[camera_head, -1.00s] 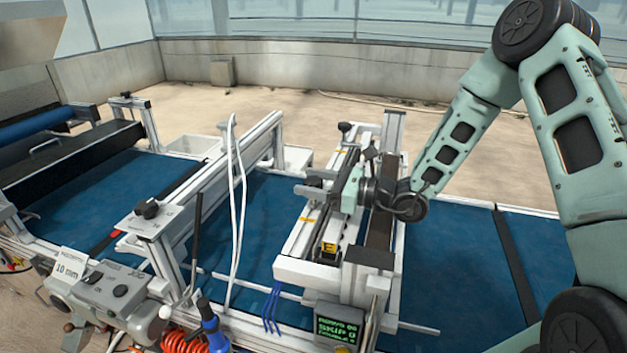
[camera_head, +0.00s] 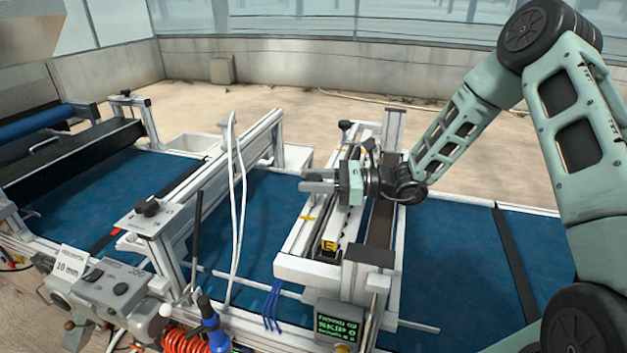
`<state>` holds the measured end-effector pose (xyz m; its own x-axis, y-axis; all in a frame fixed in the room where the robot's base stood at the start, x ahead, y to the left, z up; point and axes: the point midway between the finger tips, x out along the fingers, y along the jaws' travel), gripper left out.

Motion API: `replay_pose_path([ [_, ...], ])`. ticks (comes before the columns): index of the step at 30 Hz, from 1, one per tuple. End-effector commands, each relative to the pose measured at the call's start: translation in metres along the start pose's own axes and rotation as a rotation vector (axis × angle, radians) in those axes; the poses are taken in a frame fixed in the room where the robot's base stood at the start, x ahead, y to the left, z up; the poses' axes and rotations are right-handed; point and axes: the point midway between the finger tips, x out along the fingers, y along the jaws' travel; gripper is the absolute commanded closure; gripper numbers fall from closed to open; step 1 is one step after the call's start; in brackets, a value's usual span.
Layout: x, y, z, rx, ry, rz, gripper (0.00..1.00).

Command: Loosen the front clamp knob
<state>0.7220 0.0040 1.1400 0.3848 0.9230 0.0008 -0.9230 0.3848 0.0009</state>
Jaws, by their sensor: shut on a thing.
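My gripper (camera_head: 317,181), with grey fingers and a pale green body, reaches in from the right over the white seeding unit (camera_head: 308,271). Its fingers point left and are shut at the unit's left side. The front clamp knob, a dark knob seen there a second ago, is now hidden by the fingers. I cannot see the contact itself. A similar black knob (camera_head: 346,127) stands uncovered at the far end of the unit.
A white frame (camera_head: 180,210) with a black knob (camera_head: 149,207) and hanging white cables (camera_head: 236,190) stands left of the unit. A small display (camera_head: 338,326) sits at the front. The blue belt (camera_head: 450,250) to the right is clear.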

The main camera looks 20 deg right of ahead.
Motion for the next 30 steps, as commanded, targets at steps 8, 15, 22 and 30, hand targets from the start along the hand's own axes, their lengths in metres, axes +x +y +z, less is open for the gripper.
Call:
replay_pose_path([
  [8, 0.0, -0.001, 0.001, -0.003, -0.001, 0.007, 0.86],
  [15, 0.0, -0.001, 0.001, -0.002, 0.0, 0.006, 0.42],
  [22, -0.003, -0.001, 0.0, -0.002, 0.001, 0.006, 0.42],
  [30, -0.045, -0.002, -0.003, -0.003, 0.002, 0.001, 0.42],
])
